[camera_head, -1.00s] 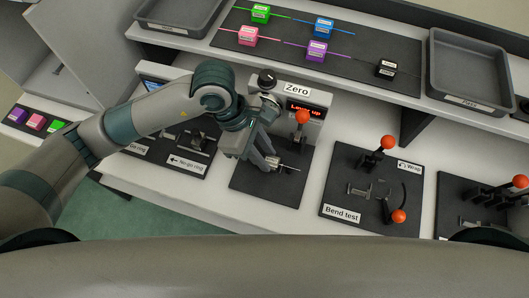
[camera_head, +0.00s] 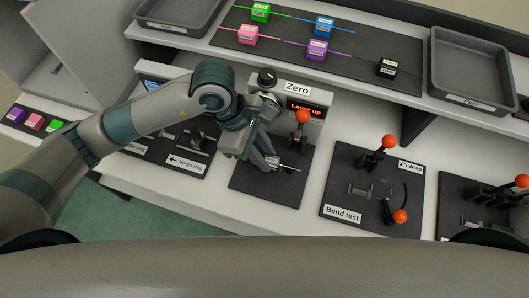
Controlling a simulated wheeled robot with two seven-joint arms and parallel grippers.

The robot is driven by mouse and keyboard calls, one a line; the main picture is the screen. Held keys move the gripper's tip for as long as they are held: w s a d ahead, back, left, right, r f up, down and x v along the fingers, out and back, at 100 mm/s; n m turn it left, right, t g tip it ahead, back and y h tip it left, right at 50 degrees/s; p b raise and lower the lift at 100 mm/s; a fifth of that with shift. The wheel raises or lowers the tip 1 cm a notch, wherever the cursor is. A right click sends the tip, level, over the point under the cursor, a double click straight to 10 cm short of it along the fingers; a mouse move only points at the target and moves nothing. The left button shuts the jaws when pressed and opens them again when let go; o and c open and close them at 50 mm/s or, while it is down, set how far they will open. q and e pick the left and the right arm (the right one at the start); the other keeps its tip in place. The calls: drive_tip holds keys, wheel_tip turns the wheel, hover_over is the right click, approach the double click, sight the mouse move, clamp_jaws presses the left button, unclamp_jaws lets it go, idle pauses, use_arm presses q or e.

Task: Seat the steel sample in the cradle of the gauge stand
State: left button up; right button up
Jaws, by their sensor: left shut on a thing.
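The gauge stand (camera_head: 302,106) is a grey unit on a dark base plate, with a "Zero" label, a red-lit display partly covered by its orange-knobbed lever, and a black dial on top. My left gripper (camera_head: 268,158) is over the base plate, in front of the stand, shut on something. The steel sample (camera_head: 288,167) shows as a thin bright rod sticking out to the right, low over the plate at the cradle. The gripper hides most of the cradle, so I cannot tell whether the rod rests in it. My right gripper is not in view.
A bend test station (camera_head: 372,192) with orange-knobbed levers stands to the right. A ring gauge plate (camera_head: 180,150) lies to the left under my arm. Coloured blocks with filaments sit on a dark mat (camera_head: 278,57) on the shelf behind, beside a grey tray (camera_head: 470,70).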

use_arm(q)
drive_tip(key=shift+f, duration=0.1)
idle(0.3)
idle(0.3)
drive_tip(key=o, duration=1.5)
drive_tip(key=shift+o, duration=0.2)
drive_tip(key=shift+r+p, duration=1.45)
drive_tip(key=shift+r, duration=2.6)
